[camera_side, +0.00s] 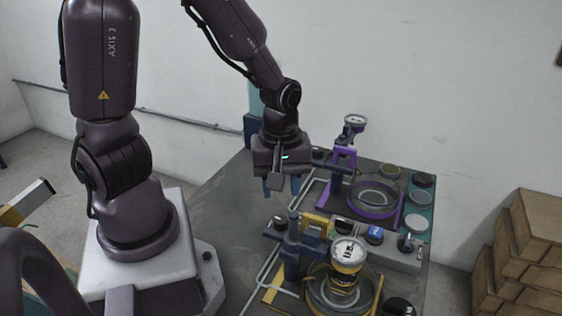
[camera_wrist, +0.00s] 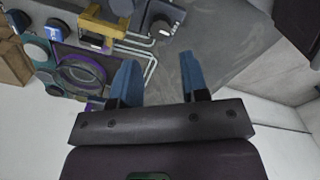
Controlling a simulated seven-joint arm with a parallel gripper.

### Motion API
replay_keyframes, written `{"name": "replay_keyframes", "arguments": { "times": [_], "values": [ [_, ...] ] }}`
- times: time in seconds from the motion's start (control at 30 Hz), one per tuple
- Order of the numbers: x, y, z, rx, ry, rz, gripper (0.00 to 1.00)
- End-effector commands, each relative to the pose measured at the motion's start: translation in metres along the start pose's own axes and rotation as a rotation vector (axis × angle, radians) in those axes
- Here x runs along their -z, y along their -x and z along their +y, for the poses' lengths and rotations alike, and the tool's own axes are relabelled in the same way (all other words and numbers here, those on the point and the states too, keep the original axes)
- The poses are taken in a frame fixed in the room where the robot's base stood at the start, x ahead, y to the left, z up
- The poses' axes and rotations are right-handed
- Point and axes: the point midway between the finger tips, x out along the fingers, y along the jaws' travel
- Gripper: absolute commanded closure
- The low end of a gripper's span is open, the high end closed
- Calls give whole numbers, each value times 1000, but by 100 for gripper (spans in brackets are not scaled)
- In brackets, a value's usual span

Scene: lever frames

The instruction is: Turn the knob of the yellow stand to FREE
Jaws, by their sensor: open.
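The yellow stand (camera_side: 315,221) is at the front of the table, with a yellow bracket, a dark column and a round base. In the wrist view its yellow bracket (camera_wrist: 97,24) is at top left. A dark knob with a pale mark (camera_side: 280,222) sits left of the bracket; it also shows in the wrist view (camera_wrist: 161,28). Its setting and any lettering are too small to read. My gripper (camera_side: 281,190) points down above the table, behind and above the knob, apart from it. In the wrist view my gripper (camera_wrist: 158,62) has its blue fingers apart, with nothing between them.
A purple stand (camera_side: 373,211) with a ring and gauge (camera_side: 354,122) stands behind the yellow one. A labelled can-like part (camera_side: 347,265) is on the yellow stand. Buttons, including a blue one (camera_side: 374,233), line the right. The table's left part (camera_side: 215,215) is clear. Boxes (camera_side: 525,255) stand right.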

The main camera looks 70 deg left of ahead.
Motion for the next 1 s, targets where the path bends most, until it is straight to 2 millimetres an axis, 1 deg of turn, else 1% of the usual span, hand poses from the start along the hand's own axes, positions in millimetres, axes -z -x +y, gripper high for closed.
{"name": "replay_keyframes", "arguments": {
  "times": [0.03, 0.1, 0.4, 0.63, 0.93, 1.0],
  "values": [
    [-3, 8, 2, -9, -9, -7, 59],
    [-2, 17, 2, -8, -8, -8, 59],
    [-2, 42, 0, -1, -5, -11, 59],
    [0, 49, 0, -3, 1, -2, 59],
    [0, 49, 0, -2, -2, -1, 59],
    [0, 49, 0, -2, -25, -1, 59]
  ]
}}
